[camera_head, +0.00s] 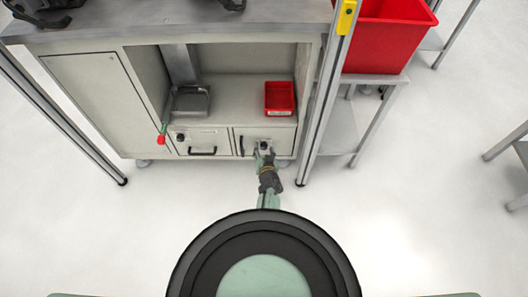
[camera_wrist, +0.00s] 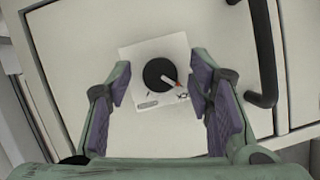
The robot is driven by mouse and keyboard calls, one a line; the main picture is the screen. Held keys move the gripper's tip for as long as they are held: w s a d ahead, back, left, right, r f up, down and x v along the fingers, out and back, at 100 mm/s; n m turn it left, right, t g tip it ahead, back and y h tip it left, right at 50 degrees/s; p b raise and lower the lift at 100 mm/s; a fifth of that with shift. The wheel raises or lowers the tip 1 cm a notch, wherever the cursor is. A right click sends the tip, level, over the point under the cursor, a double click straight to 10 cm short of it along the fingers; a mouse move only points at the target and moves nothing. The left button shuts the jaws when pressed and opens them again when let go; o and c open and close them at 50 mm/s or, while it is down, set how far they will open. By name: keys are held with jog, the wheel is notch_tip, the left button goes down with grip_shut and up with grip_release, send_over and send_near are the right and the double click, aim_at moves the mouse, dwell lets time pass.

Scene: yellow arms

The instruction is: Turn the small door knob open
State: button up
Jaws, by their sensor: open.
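In the head view my gripper (camera_head: 265,158) is at the small right-hand door (camera_head: 281,133) of the cabinet and partly covers the knob area. A black bar handle (camera_wrist: 266,50) is on the panel to the right of the knob.
The grey cabinet (camera_head: 92,90) has a second small front (camera_head: 195,135) with a black handle and knob. A small red bin (camera_head: 280,98) and a metal tray (camera_head: 191,102) sit on its shelf. A metal post (camera_head: 325,100) stands close to the right of my gripper.

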grip_shut()
dwell(0.7)
